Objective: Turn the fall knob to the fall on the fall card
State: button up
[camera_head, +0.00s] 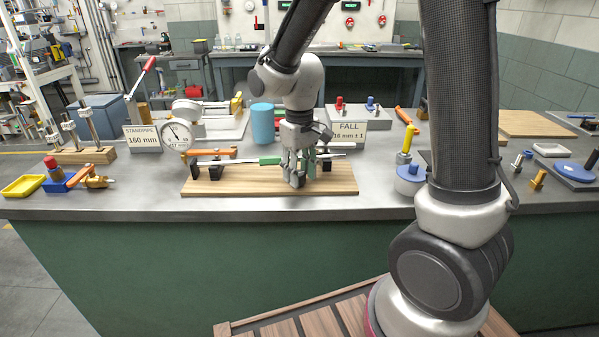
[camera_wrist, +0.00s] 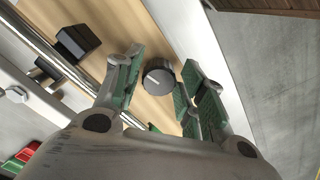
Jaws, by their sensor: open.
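The fall card (camera_head: 347,131) stands upright at the back of the bench and reads "FALL 16 mm ± 1". The fall knob, a dark round knob (camera_wrist: 159,77) with a pale pointer line, sits on a wooden board (camera_head: 230,187). My gripper (camera_head: 303,176) points down over the right part of the board. In the wrist view my gripper (camera_wrist: 158,82) is open, with its green-padded fingers on either side of the knob. Small gaps seem to show between pads and knob; contact is hard to tell. In the head view the gripper hides the knob.
A metal rod with a green section (camera_head: 270,161) runs along the board behind my gripper, on black blocks (camera_wrist: 77,42). A dial gauge (camera_head: 178,135) and standpipe card (camera_head: 143,138) stand left. A blue cylinder (camera_head: 263,123) is behind. A white-and-blue pot (camera_head: 410,179) stands right.

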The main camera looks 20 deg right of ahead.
jog(key=shift+f, duration=0.2)
jog(key=c, duration=0.7)
jog(key=shift+a+m, duration=0.1)
jog(key=shift+m, duration=1.6)
jog(key=shift+c, duration=0.2)
jog(key=o, duration=0.7)
jog(key=shift+o, duration=0.2)
notch_tip(320, 180, up, 12)
